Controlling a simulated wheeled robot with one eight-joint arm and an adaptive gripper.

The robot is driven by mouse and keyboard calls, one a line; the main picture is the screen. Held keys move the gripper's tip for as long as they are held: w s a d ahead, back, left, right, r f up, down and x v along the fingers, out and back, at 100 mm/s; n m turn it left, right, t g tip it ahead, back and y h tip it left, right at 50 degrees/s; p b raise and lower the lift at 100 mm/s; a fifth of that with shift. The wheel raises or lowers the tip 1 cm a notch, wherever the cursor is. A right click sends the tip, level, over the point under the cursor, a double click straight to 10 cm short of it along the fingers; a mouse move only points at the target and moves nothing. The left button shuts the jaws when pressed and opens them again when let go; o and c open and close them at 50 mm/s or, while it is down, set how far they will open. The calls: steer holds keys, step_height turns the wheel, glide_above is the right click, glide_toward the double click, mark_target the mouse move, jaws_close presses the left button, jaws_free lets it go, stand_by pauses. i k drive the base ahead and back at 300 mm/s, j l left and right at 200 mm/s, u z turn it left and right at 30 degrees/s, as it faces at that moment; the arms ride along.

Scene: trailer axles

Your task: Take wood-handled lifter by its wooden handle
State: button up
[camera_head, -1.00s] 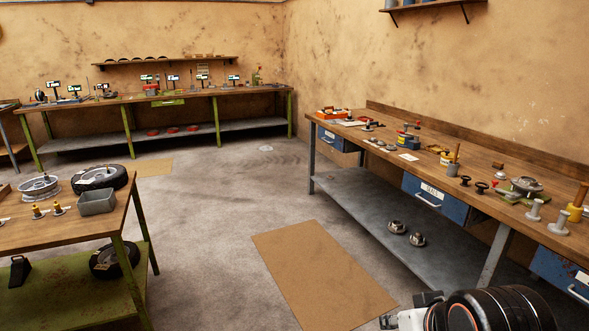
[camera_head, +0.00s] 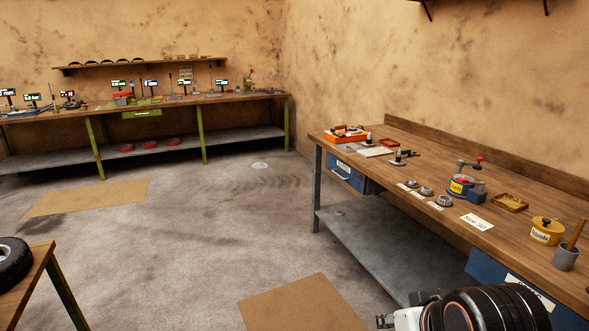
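I cannot pick out the wood-handled lifter with certainty. A wooden handle (camera_head: 575,234) stands tilted in a grey cup (camera_head: 565,259) at the right of the bench, and what is at its lower end is hidden inside the cup. My arm shows at the bottom right, black and white. Its end, which looks like my gripper (camera_head: 386,321), is cut by the frame's lower edge in front of the bench and well apart from the cup. Its fingers are too little in view to tell open from shut.
The right workbench (camera_head: 420,160) carries a yellow tin (camera_head: 546,231), a wooden tray (camera_head: 510,202), a red-topped device (camera_head: 463,185), small metal parts and an orange box (camera_head: 345,134). A table with a tyre (camera_head: 12,262) is at the left. The floor between is clear.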

mark_target(341, 127)
steer(key=i, duration=2.25)
steer(key=i+z, duration=0.15)
steer(key=i, duration=0.35)
steer(key=i+j+z, duration=0.2)
steer(key=i, duration=0.25)
steer(key=i+j+z, duration=0.15)
steer(key=i, duration=0.35)
steer(key=i+j+z, duration=0.15)
steer(key=i, duration=0.3)
steer(key=i+j+z, duration=0.15)
steer(key=i+j, duration=0.25)
steer(key=i, duration=0.05)
